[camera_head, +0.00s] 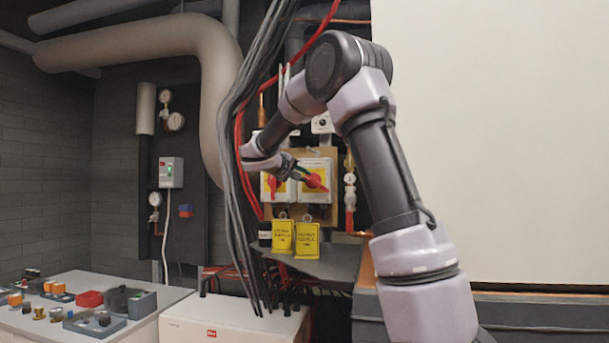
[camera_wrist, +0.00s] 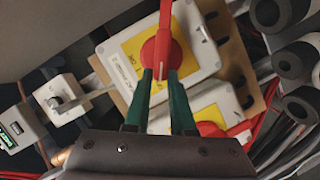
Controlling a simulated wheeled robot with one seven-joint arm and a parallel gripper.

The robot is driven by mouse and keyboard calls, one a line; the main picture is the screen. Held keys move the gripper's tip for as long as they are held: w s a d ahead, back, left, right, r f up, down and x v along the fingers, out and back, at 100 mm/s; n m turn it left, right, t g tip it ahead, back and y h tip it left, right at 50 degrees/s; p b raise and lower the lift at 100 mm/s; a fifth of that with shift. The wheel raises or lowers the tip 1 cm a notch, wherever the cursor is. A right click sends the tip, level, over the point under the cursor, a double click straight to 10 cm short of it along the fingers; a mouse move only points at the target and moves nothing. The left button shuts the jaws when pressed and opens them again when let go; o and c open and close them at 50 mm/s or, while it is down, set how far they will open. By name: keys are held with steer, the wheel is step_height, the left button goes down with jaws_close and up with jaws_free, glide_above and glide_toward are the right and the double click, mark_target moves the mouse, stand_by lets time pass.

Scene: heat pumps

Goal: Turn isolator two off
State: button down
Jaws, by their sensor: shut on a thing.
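Two white isolators with yellow plates and red rotary handles sit side by side on a wall board. My gripper (camera_head: 303,174) is shut on the red handle (camera_head: 318,183) of the right-hand isolator (camera_head: 316,165); that handle looks diagonal. In the wrist view my green fingers (camera_wrist: 160,76) sit on either side of this red handle (camera_wrist: 157,50), on its yellow plate (camera_wrist: 131,46). The left-hand isolator (camera_head: 267,195) has its own red handle, partly behind my wrist and cables. In the wrist view the other isolator (camera_wrist: 225,100) is partly hidden by my gripper. I cannot read which isolator is two.
Grey and red cables (camera_head: 232,150) hang just left of the isolators. A white box (camera_head: 225,320) stands underneath, and a bench with switches (camera_head: 60,320) is at lower left. Pipe ends (camera_wrist: 297,62) lie close at right in the wrist view.

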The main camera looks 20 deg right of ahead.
steer(key=shift+w+a+f+n+h, duration=0.1)
steer(key=shift+f+n+h, duration=0.3)
steer(key=shift+n, duration=0.55)
steer(key=shift+a+f+n+h, duration=0.1)
steer(key=shift+f+n+h, duration=0.25)
steer(key=shift+n, duration=0.55)
steer(key=shift+w+f+n+h, duration=0.1)
steer(key=shift+f+n+h, duration=0.15)
steer(key=shift+n+h, duration=0.5)
steer(key=shift+n+t, duration=0.3)
steer(key=c, duration=0.8)
jaws_free()
steer(key=shift+o, duration=0.2)
steer(key=shift+a, duration=0.1)
steer(key=v, duration=1)
steer(key=shift+s+a, duration=0.2)
steer(key=shift+s, duration=0.15)
steer(key=shift+r, duration=0.1)
